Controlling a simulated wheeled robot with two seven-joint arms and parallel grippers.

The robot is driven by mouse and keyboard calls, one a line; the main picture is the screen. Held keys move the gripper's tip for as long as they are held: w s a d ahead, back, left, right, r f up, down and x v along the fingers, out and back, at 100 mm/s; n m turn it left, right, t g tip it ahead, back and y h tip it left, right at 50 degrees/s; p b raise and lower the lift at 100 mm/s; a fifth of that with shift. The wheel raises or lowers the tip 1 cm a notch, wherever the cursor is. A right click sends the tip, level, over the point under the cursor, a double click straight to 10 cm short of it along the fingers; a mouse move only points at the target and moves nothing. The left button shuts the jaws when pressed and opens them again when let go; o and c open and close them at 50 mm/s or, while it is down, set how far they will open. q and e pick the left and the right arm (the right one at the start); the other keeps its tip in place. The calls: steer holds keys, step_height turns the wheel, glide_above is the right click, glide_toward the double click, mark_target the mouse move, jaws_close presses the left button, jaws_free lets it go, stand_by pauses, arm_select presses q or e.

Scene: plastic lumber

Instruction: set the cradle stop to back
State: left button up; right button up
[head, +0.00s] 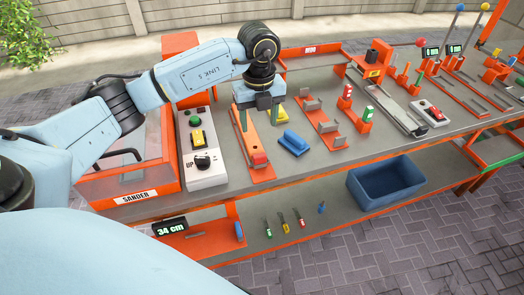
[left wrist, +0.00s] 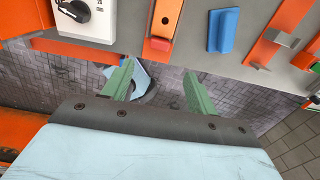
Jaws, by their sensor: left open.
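I cannot tell for sure which part is the cradle stop. An orange cradle strip (head: 319,121) with grey brackets lies on the bench in the head view, and its near part shows at the upper right of the left wrist view (left wrist: 287,22). A separate orange rail (head: 246,143) has a red block (head: 259,159) at its near end; the block also shows in the left wrist view (left wrist: 160,43). My left gripper (head: 260,118) is open, green fingers pointing down, over the rail area. In the left wrist view its fingers (left wrist: 158,75) have nothing between them.
A blue block (head: 293,142) lies between rail and cradle. A white control box (head: 201,155) with a dial stands left, beside the orange sander (head: 135,165). Red and green cylinders (head: 367,114) stand right of the cradle. A blue bin (head: 385,182) sits on the lower shelf.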

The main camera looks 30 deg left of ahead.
mark_target(260, 155)
arm_select(q)
step_height(260, 155, down, 13)
stand_by(0.4)
